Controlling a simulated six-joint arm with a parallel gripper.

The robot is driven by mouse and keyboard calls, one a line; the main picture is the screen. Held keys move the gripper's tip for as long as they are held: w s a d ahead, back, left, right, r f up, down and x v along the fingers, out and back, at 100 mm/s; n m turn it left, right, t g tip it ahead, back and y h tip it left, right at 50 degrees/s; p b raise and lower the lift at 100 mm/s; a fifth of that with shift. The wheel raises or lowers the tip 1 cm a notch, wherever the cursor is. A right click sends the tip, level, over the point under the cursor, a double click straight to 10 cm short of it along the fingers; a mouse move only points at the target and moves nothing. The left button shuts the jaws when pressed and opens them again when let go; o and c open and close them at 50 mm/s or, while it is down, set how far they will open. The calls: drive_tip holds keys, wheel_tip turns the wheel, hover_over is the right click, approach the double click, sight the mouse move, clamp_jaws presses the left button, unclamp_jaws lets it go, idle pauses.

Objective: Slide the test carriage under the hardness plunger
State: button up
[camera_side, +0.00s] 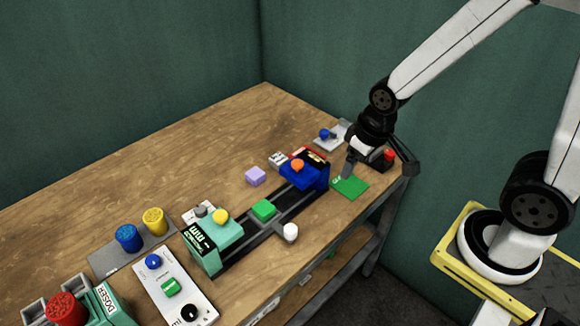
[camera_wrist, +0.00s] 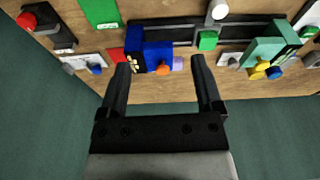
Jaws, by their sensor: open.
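A dark rail (camera_side: 240,243) runs along the table between a blue press with an orange knob (camera_side: 313,178) and a teal press with a yellow knob (camera_side: 213,247). A green block (camera_side: 263,210) sits on the rail between them, with a white knob (camera_side: 290,232) at its side; it looks like the test carriage. It also shows in the wrist view (camera_wrist: 207,41). I cannot tell which press carries the hardness plunger. My gripper (camera_side: 380,171) is open and empty above the table's right end, beyond the blue press and apart from the carriage. Both fingers show in the wrist view (camera_wrist: 160,64).
A green pad (camera_side: 350,188) and a red button (camera_side: 389,154) lie near my gripper. A lilac block (camera_side: 255,175) stands behind the rail. A control panel (camera_side: 173,290) and blue and yellow cylinders (camera_side: 128,238) stand at left. The table's back left is clear.

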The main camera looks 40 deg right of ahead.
drive_tip(key=w+a+f+n+g, duration=0.1)
drive_tip(key=w+a+f+n, duration=0.3)
drive_tip(key=w+a, duration=0.1)
drive_tip(key=n+g, duration=0.1)
drive_tip(key=n, duration=0.3)
hover_over(291, 228)
drive_tip(key=f, duration=0.6)
drive_tip(key=shift+s+d+f, duration=0.1)
drive_tip(key=shift+d, duration=0.2)
drive_tip(key=shift+a+f, duration=0.4)
drive_tip(key=shift+f, duration=0.15)
drive_tip(key=shift+f, duration=3.75)
clamp_jaws()
